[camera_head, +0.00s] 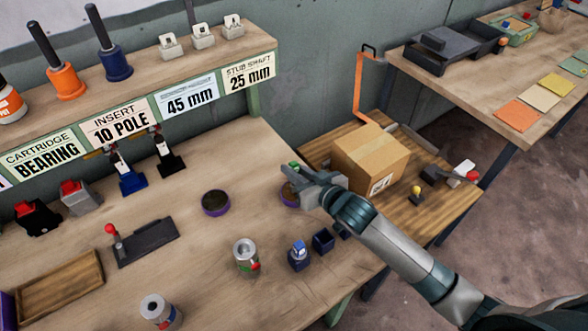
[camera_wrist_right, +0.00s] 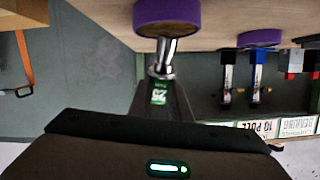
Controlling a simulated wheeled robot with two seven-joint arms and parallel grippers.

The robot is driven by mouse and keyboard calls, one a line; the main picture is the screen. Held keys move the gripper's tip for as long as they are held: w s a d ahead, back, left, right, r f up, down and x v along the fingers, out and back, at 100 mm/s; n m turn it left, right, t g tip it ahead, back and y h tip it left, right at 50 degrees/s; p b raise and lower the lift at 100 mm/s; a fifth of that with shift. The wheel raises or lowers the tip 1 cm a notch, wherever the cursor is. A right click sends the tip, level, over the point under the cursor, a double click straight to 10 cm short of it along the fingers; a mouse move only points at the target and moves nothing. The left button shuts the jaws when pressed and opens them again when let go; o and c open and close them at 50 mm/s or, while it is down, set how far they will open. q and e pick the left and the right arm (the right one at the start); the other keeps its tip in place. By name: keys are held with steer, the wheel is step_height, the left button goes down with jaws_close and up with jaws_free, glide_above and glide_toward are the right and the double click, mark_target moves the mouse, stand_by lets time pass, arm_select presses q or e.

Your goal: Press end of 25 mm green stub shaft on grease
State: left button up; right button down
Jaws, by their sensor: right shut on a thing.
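My right gripper (camera_head: 300,185) is shut on the green-marked stub shaft (camera_head: 293,165), above the right-hand purple-rimmed dish (camera_head: 287,198). The gripper hides much of that dish and of the shaft. In the upside-down right wrist view, the shaft (camera_wrist_right: 166,55) has a bright metal end and a green band with "25". Its metal end points at the purple dish (camera_wrist_right: 166,16) and overlaps its edge in the picture; I cannot tell whether it touches the contents. A second purple-rimmed dish (camera_head: 215,203) with dark contents stands to the left. My left gripper is not in view.
A cardboard box (camera_head: 370,158) stands close to the right of the gripper on a side table. Small dark blue holders (camera_head: 322,240) and a metal can (camera_head: 246,258) are nearer the front. A labelled shelf (camera_head: 140,118) runs along the back. The bench between the dishes is clear.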

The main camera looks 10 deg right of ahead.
steer(key=shift+s+a+f, duration=0.1)
steer(key=shift+s+f, duration=0.15)
steer(key=shift+f, duration=0.25)
stand_by(1.1)
steer(key=shift+r+p, duration=0.1)
steer(key=shift+p, duration=0.2)
steer(key=r+p, duration=0.7)
steer(key=shift+w+r, duration=0.25)
steer(key=shift+r, duration=0.1)
stand_by(0.9)
steer(key=shift+s+r+h+b, duration=0.2)
steer(key=shift+r+h+b, duration=0.2)
steer(key=shift+r+b, duration=0.3)
steer(key=s+d+r+m+t+h+b, duration=0.1)
steer(key=s+d+r+m+h+b, duration=0.4)
steer(key=s+d+r+b, duration=0.2)
steer(key=shift+d+r, duration=0.5)
steer(key=shift+r, duration=0.1)
steer(key=shift+w, duration=0.1)
